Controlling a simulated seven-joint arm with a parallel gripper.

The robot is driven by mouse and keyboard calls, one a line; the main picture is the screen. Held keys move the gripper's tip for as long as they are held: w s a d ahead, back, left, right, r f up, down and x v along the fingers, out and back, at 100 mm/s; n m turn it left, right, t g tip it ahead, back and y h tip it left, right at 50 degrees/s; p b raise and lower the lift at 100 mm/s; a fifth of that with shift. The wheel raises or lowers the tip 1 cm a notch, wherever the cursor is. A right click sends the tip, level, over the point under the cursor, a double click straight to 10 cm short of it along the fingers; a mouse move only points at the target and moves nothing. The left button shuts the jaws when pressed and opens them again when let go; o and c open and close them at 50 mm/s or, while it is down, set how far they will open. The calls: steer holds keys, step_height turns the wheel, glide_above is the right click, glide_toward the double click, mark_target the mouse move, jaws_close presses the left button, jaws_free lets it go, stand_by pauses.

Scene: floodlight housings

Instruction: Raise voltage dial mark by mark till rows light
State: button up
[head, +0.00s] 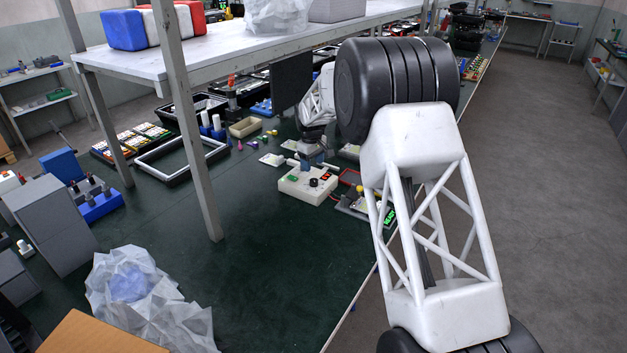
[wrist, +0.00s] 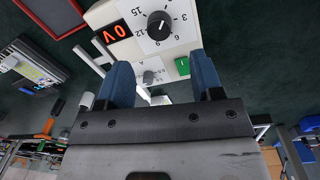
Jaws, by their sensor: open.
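A cream power supply (head: 300,190) stands on the dark green bench in the head view, below my gripper (head: 307,163). In the wrist view the supply (wrist: 185,22) shows its black voltage dial (wrist: 160,25) with printed marks such as 3, 6, 9, 12 and 15. Its red display (wrist: 116,32) appears to read 0 V. A smaller grey dial (wrist: 150,77) marked A and a green button (wrist: 182,66) sit nearer my fingers. My gripper, seen with blue fingers in the wrist view (wrist: 160,75), is open and empty, apart from the voltage dial. I cannot make out any lit rows.
A device with a green display (head: 389,217) lies right of the supply, near the bench edge. A red-edged frame (wrist: 50,14) is also close. A shelf post (head: 190,130) and a crumpled plastic bag (head: 140,300) stand left. The front bench middle is clear.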

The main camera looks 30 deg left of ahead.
mark_target(314, 180)
steer(key=shift+f, duration=0.1)
steer(key=shift+w+f, duration=0.15)
steer(key=shift+f, duration=1.8)
steer(key=shift+w+f, duration=0.1)
steer(key=shift+f, duration=1.8)
steer(key=c, duration=0.9)
